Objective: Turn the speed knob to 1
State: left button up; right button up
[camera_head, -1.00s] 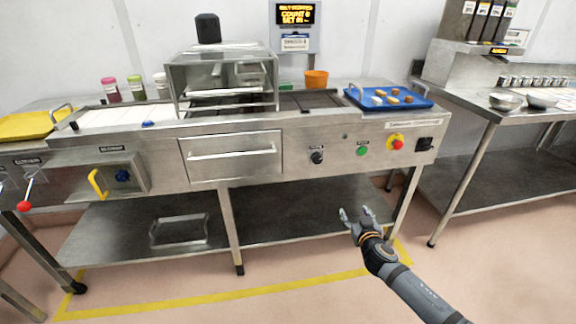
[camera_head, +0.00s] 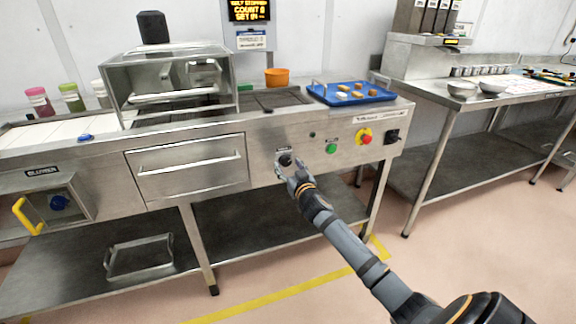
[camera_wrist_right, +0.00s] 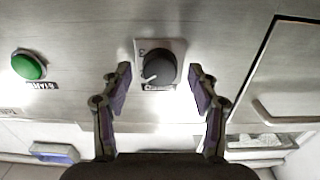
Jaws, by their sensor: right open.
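The speed knob (camera_head: 285,160) is a black round knob on a small plate on the steel front panel, left of the green button. In the right wrist view the knob (camera_wrist_right: 158,67) has a white pointer mark toward its lower left; the plate's lettering is too small to read. My right gripper (camera_head: 290,172) is at the panel just in front of the knob. In the wrist view my right gripper (camera_wrist_right: 160,85) is open, one finger on each side of the knob with gaps, not visibly touching it. My left gripper is not in view.
A green button (camera_head: 331,148), a red emergency button (camera_head: 365,136) and a black switch (camera_head: 392,136) sit right of the knob. A drawer (camera_head: 190,167) is to its left. A blue tray (camera_head: 350,94) and an orange cup (camera_head: 277,77) stand above.

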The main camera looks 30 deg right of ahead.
jog(key=shift+w+d, duration=0.1)
jog(key=shift+w, duration=0.25)
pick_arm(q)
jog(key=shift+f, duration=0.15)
pick_arm(e)
jog(key=c, duration=1.2)
